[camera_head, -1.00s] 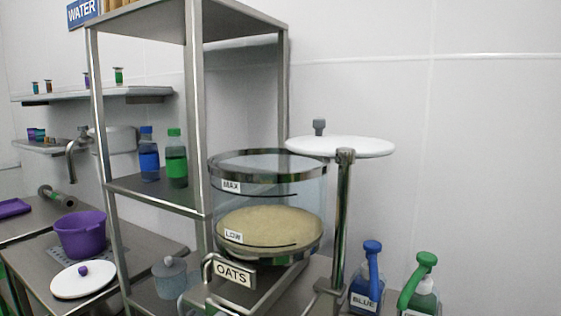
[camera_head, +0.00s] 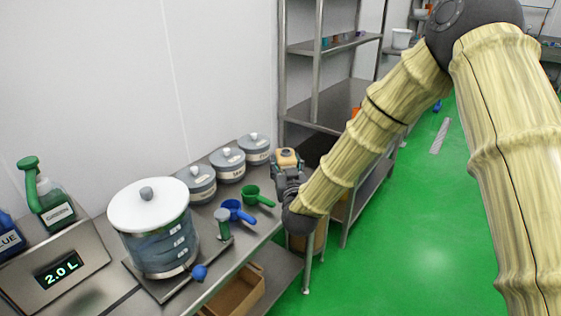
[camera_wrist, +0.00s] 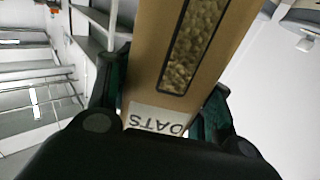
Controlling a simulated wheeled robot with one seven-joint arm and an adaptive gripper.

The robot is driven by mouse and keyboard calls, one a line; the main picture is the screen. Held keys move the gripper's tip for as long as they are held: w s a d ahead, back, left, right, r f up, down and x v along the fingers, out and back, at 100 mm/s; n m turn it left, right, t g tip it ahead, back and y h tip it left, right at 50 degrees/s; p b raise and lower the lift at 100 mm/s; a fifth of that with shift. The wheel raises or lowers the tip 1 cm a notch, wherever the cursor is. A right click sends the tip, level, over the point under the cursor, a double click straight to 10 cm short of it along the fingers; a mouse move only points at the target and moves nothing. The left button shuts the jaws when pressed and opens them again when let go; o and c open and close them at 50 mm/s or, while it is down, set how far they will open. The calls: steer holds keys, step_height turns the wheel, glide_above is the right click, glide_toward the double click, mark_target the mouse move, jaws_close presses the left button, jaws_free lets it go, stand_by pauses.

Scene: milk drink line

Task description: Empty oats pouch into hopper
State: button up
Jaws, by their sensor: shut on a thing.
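The oats pouch is a brown packet with a clear window of oats and a white label reading OATS; it fills the middle of the wrist view (camera_wrist: 149,70). My gripper (camera_wrist: 165,100) is shut on it, one dark green finger on each side. In the head view my gripper (camera_head: 287,172) is beyond the right end of the counter, with the tan pouch (camera_head: 288,157) at its end. The pouch's far end is cut off in the wrist view. The oats hopper is not in view now.
A lidded clear tank (camera_head: 160,243) stands on the counter beside a 2.0 L display (camera_head: 60,268). Grey lidded tubs (camera_head: 227,163), a blue scoop (camera_head: 238,211) and a green scoop (camera_head: 258,196) lie near my gripper. A metal shelf (camera_head: 325,120) stands behind. Green floor is open at right.

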steer(key=d+f, duration=0.2)
steer(key=f, duration=0.3)
steer(key=shift+w+d, duration=0.1)
steer(key=shift+d, duration=0.3)
steer(key=s+d+f+h, duration=0.1)
steer(key=s+d+f, duration=0.3)
steer(key=d+f, duration=0.3)
steer(key=s+d+f+m+h, duration=0.1)
steer(key=s+d+f, duration=0.4)
steer(key=d+f, duration=0.2)
step_height(320, 180, down, 2)
steer(key=shift+f+m+h, duration=0.15)
steer(key=shift+m+h, duration=0.15)
steer(key=shift+f, duration=0.1)
